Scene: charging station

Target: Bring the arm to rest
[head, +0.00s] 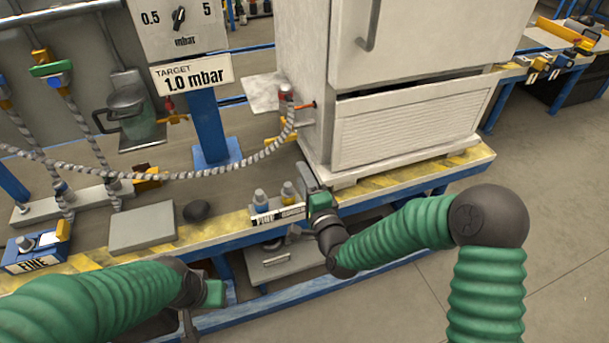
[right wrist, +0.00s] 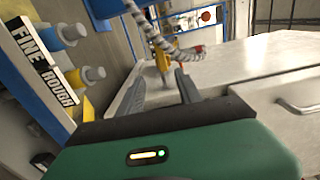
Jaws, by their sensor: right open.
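My right gripper (head: 309,180) is at the front edge of the bench, by the lower left corner of the white fridge-like cabinet (head: 400,115). In the right wrist view its two grey fingers (right wrist: 161,92) are apart with nothing between them, and the cabinet's pale side lies beyond. A braided hose (head: 240,163) runs across the bench to a red fitting (head: 286,92) on the cabinet's left side. It also shows above the fingers in the right wrist view (right wrist: 160,40). My left gripper (head: 208,294) is low at the front of the bench, its fingers mostly hidden.
Two small knobs (head: 260,198) with a FINE/ROUGH label stand just left of my right gripper. A grey plate (head: 142,227) and a dark round object (head: 196,211) lie on the bench. A TARGET 1.0 mbar sign (head: 192,75) stands behind. Open floor (head: 540,200) lies to the right.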

